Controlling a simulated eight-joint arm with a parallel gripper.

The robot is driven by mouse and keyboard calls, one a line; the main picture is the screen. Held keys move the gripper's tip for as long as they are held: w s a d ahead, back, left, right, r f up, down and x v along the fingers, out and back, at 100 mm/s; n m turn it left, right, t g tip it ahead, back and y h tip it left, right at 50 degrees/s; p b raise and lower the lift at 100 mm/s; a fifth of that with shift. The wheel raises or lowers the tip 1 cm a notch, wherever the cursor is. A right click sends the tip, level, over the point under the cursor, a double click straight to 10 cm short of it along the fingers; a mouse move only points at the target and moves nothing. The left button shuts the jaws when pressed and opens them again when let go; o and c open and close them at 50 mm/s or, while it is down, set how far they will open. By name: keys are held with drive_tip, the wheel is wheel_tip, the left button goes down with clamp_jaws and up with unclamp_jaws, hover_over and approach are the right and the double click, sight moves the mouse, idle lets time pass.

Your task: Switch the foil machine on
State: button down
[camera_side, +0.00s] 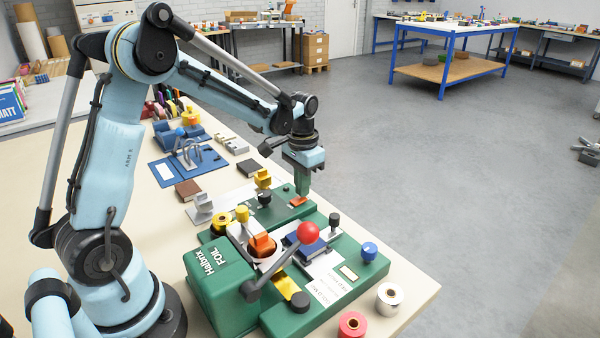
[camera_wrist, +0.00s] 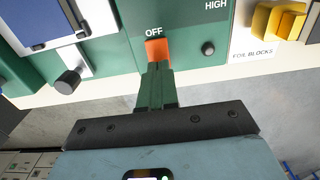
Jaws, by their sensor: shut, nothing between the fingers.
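The foil machine (camera_side: 225,285) is green, with "Halbrix FOIL" on its side and a lever with a red ball on top. At its far end is an orange switch (camera_side: 298,201). In the wrist view the orange switch (camera_wrist: 157,49) sits below the word "OFF". My gripper (camera_side: 302,188) is shut and empty, pointing down at the switch. In the wrist view its closed green fingertips (camera_wrist: 158,68) overlap the switch's near part and hide some of it. I cannot tell if they touch it.
A black knob (camera_wrist: 68,81) and a small dark button (camera_wrist: 208,48) flank the switch. Yellow foil blocks (camera_wrist: 277,22) lie to the right in the wrist view. Foil rolls (camera_side: 352,324) stand at the table's front edge. The floor (camera_side: 450,170) beyond is open.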

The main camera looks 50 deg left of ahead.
drive_tip(key=shift+f, duration=0.45)
idle(0.3)
drive_tip(key=shift+r, duration=3.5)
drive_tip(key=s+d+r+t, duration=0.3)
drive_tip(key=s+d+t, duration=0.4)
drive_tip(key=s, duration=0.5)
drive_tip(key=shift+s+d+r, duration=0.15)
drive_tip(key=shift+s+d, duration=0.25)
drive_tip(key=shift+d, duration=1)
